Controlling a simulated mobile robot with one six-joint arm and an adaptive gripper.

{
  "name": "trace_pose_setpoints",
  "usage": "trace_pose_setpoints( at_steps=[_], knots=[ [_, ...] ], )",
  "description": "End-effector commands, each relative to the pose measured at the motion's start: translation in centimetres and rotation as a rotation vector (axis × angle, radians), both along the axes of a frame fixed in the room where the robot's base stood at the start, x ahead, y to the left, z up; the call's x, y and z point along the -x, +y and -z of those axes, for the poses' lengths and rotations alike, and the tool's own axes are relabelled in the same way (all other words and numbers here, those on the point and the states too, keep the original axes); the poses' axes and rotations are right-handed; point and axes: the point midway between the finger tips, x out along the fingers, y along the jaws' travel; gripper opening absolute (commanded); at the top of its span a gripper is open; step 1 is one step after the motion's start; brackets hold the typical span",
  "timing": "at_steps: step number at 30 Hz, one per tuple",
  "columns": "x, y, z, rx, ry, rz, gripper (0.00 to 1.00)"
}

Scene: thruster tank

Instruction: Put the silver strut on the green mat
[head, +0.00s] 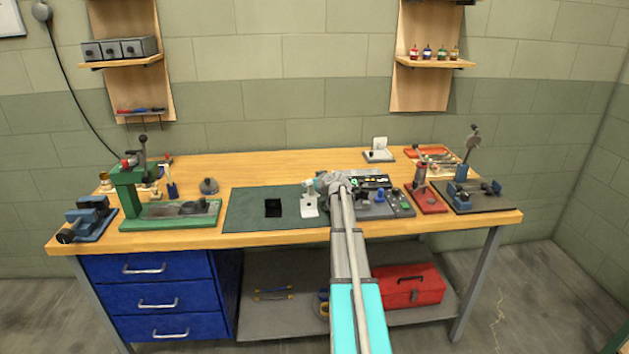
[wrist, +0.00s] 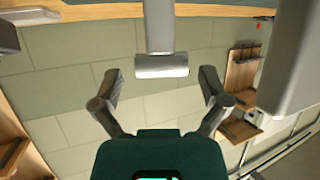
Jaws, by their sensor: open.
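The silver strut (head: 310,206) appears to stand upright on the right part of the green mat (head: 245,209), with its lower end over the mat. In the wrist view, which is upside down, the strut (wrist: 162,66) shows as a vertical bar with a round crosspiece at its end. My gripper (wrist: 160,74) is open, one finger on each side of the crosspiece, with a visible gap on both sides. In the head view my gripper (head: 318,183) is at the strut's upper end, partly hidden by my arm.
A black square (head: 273,208) lies on the mat left of the strut. A green press (head: 130,190) stands to the left. A grey control box (head: 378,209) and a red-based tool (head: 424,199) stand to the right. The bench behind the mat is mostly clear.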

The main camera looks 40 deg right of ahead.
Motion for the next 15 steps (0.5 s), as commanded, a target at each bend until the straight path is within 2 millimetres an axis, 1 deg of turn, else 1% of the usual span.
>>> trace_pose_setpoints(
  at_steps=[1, 15],
  knots=[
    [0.8, 0.2, -0.5, 0.000, 0.000, 0.000, 0.95],
    [7.6, 1.4, -3.4, 0.001, 0.000, 0.000, 0.95]
  ],
)
